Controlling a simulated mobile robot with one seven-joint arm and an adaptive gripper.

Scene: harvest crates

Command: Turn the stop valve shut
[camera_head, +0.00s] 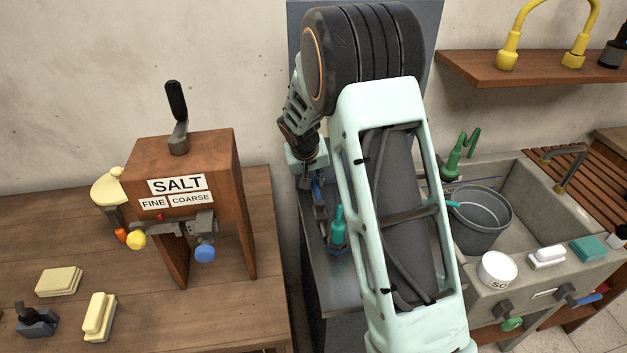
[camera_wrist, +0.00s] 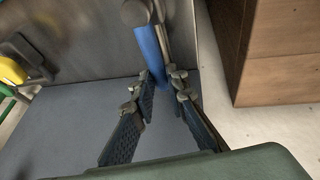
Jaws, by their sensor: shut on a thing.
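In the wrist view, a blue lever (camera_wrist: 149,50) hangs from a grey metal fitting (camera_wrist: 136,12), in front of a grey panel; it looks like the stop valve's handle. My gripper (camera_wrist: 160,79) has its two fingers on either side of the lever's lower end and is shut on it. In the head view my gripper (camera_head: 320,208) is small, beside the grey-topped bench, with a bit of blue (camera_head: 316,188) next to it. My arm hides much of the area there, and the valve's body is mostly out of sight.
A brown salt mill (camera_head: 208,145) with a crank stands on the wooden table to the left. A teal bottle (camera_head: 338,228) stands close to my gripper. A sink (camera_head: 527,168) with a grey bucket (camera_head: 490,218) is on the right. A wooden block (camera_wrist: 280,55) is near in the wrist view.

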